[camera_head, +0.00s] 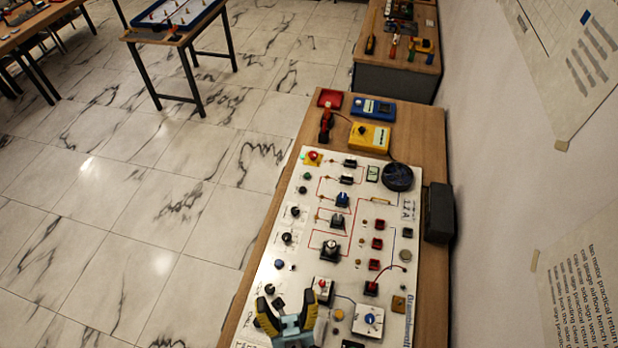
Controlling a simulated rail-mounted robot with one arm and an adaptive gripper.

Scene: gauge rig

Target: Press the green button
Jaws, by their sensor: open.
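My gripper (286,303) is at the bottom of the view, over the near part of the white panel (340,215). Its two yellow-and-dark fingers are spread apart with nothing between them. A small dark green round button (304,176) appears near the panel's far left corner, just below a red mushroom button (313,156) on a yellow plate. It is small and dim, so its colour is not certain. My gripper is well away from it, toward the near end. My gripper hides part of the panel's near end.
The panel carries several raised knobs, such as a blue one (342,199), red sockets (377,243) and a black round part (397,177). A yellow meter (370,137) and red tray (330,98) lie beyond. A grey box (438,213) stands at the right.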

